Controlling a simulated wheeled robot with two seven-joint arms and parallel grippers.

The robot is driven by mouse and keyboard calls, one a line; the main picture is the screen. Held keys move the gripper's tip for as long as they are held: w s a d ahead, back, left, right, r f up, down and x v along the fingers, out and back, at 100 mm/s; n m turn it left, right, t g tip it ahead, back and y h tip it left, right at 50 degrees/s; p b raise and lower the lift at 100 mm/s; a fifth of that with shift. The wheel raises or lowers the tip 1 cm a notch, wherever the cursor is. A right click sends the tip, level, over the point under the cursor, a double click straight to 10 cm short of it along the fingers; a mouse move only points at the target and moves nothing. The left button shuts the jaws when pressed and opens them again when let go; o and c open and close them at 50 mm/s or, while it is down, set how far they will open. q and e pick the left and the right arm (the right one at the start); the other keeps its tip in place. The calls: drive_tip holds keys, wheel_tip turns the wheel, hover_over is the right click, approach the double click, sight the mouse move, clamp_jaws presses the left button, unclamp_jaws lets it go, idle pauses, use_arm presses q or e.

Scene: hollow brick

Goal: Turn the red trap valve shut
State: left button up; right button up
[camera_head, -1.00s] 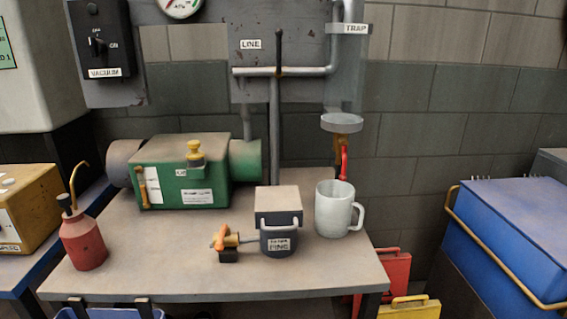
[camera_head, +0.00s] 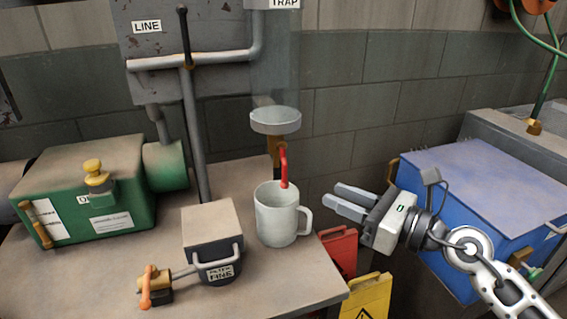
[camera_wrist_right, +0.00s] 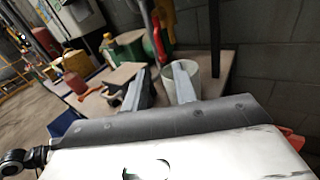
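The red trap valve handle (camera_head: 284,168) hangs down below the round trap cup (camera_head: 275,121), just above a white mug (camera_head: 277,214) on the bench. It also shows in the right wrist view (camera_wrist_right: 158,40). My right gripper (camera_head: 345,203) is to the right of the handle and mug, apart from both. Its two fingers point left and are spread with nothing between them. In the right wrist view the fingers (camera_wrist_right: 157,85) show in front of the mug (camera_wrist_right: 199,78). My left gripper is in neither view.
The bench (camera_head: 110,290) holds a green pump (camera_head: 85,190), a filter box (camera_head: 212,245) and a small orange-handled valve (camera_head: 150,285). A blue chest (camera_head: 470,190) stands at the right. Red and yellow signs (camera_head: 366,298) stand beside the bench.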

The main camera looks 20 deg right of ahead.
sight(284, 179)
drive_tip(key=p+x, duration=0.2)
drive_tip(key=x, duration=1.1)
drive_tip(key=shift+d, duration=0.1)
clamp_jaws()
